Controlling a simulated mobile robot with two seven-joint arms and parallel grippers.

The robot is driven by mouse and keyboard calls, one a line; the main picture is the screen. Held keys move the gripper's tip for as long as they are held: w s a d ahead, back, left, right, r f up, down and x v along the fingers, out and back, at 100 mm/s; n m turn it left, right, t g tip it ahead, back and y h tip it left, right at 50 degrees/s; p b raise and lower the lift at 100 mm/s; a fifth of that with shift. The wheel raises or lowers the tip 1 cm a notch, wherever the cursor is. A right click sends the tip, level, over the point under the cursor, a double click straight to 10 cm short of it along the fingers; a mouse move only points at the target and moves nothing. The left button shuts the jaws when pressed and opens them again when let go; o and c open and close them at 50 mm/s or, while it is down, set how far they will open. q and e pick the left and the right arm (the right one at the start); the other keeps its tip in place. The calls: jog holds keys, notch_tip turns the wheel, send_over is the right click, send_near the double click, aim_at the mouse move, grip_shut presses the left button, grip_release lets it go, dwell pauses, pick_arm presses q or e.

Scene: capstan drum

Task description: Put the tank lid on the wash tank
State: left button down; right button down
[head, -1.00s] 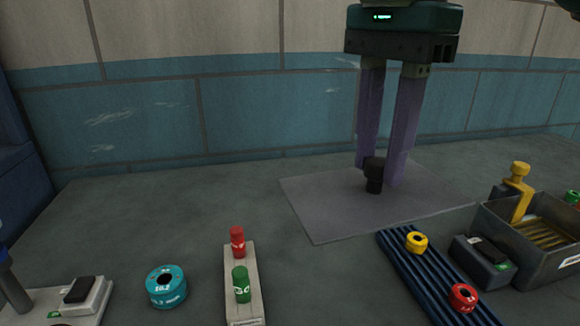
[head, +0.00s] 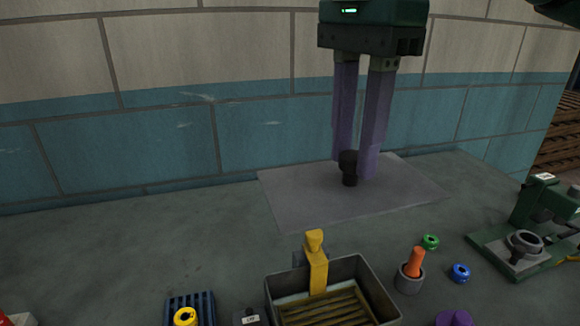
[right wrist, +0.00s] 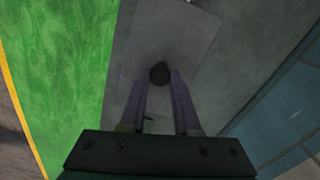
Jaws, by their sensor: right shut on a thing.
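The tank lid (head: 290,200) is a flat grey square plate with a black knob (head: 349,168). My right gripper (head: 354,172) points down and is shut on the knob, with the plate roughly level below the fingers. The right wrist view shows the knob (right wrist: 160,72) between the fingertips and the plate (right wrist: 178,30) around it. An open grey metal box (head: 380,297), which looks like the wash tank, stands at the bottom middle of the head view. It has a slatted floor, and a yellow upright piece (head: 316,265) stands at its back. My left gripper is out of view.
Left of the box are a dark blue ribbed rack (head: 204,300) and a yellow ring (head: 185,317). To its right are a grey cup (head: 409,280) with an orange piece, green (head: 430,242) and blue (head: 460,272) rings, and a green fixture (head: 510,255). A tiled wall (head: 170,140) stands behind.

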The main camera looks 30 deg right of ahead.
jog(key=f+b, duration=0.1)
jog(key=f, duration=0.2)
jog(key=shift+s+d+f+b, duration=0.15)
jog(key=shift+d+b, duration=0.2)
notch_tip(320, 180, down, 16)
jog(key=b, duration=0.2)
jog(key=shift+a+f, duration=0.2)
jog(key=shift+f, duration=0.05)
jog(key=shift+f, duration=0.1)
jog(key=c, duration=0.6)
grip_release()
